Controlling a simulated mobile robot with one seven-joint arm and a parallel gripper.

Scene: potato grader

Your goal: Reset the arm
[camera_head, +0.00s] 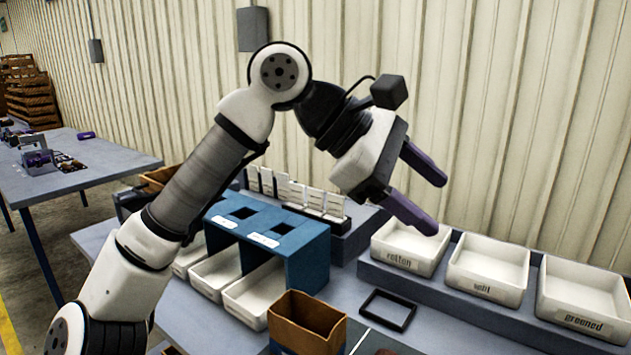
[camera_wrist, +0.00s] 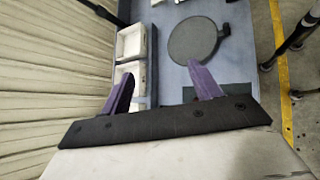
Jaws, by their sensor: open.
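My arm is raised and bent over the table in the head view, and my gripper (camera_head: 428,204) hangs above the labelled white bins, tilted down to the right. Its two purple fingers are apart with nothing between them. In the wrist view the gripper (camera_wrist: 162,82) also shows open and empty, with the table far below it. My arm hides part of the table and of the blue box.
White bins marked "rotten" (camera_head: 409,262) and "greened" (camera_head: 584,325) stand on a raised shelf. A blue box (camera_head: 309,250) with two openings, a brown box (camera_head: 306,324) and a black frame (camera_head: 388,310) are on the table. A round dark disc (camera_wrist: 194,40) shows in the wrist view.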

